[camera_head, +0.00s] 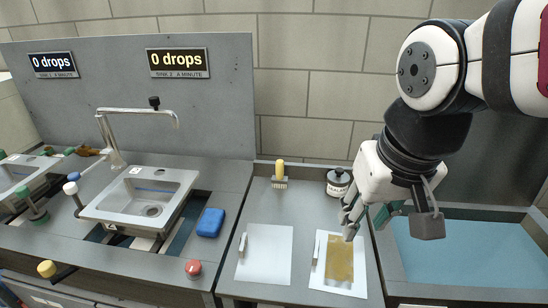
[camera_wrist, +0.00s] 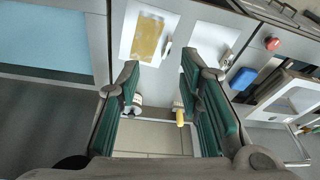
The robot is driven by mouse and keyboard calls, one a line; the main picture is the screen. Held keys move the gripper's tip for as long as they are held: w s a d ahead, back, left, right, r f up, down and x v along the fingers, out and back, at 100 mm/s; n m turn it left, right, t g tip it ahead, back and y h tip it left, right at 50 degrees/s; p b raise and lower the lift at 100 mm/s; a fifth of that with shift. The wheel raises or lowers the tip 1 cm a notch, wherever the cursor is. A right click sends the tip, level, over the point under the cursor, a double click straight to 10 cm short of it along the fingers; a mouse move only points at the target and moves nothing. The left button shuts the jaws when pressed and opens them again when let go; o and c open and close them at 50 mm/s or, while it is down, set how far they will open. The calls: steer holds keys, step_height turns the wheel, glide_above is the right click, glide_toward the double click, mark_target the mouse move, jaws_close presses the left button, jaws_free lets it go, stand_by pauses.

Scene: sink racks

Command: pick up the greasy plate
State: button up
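The greasy plate (camera_head: 318,274) is a flat white rectangle with a brownish-yellow patch on it and a small pale handle-like piece at its left side. It lies on the grey counter beside a clean white plate (camera_head: 265,254). In the wrist view the greasy plate (camera_wrist: 128,32) is at the top, left of the clean plate (camera_wrist: 202,48). My gripper (camera_head: 366,219) is above the counter at the greasy plate's back edge, apart from it. In the wrist view its two green-padded fingers (camera_wrist: 162,64) are spread wide with nothing between them.
A yellow-handled brush (camera_head: 280,173) and a dark-lidded jar (camera_head: 338,183) stand at the counter's back. A blue sponge (camera_head: 210,222) and red button (camera_head: 193,268) are left, near the sink (camera_head: 110,205) with its tall faucet. A blue-bottomed basin (camera_head: 465,250) is right. A wall is behind.

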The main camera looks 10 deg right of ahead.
steer(key=w+f+m+g+p, duration=0.2)
steer(key=w, duration=0.5)
steer(key=m+g+p, duration=0.1)
steer(key=m+p, duration=0.1)
glide_above(317, 249)
step_height(317, 249, down, 7)
steer(key=f, duration=0.9)
steer(key=shift+w+d, duration=0.15)
steer(key=shift+w, duration=0.1)
steer(key=shift+s+a+f+p, duration=0.1)
steer(key=shift+s+f+p, duration=0.05)
steer(key=shift+f, duration=1.2)
steer(key=shift+s+a+f+p, duration=0.1)
steer(key=shift+s+f+p, duration=0.05)
steer(key=shift+f, duration=1.15)
jaws_close()
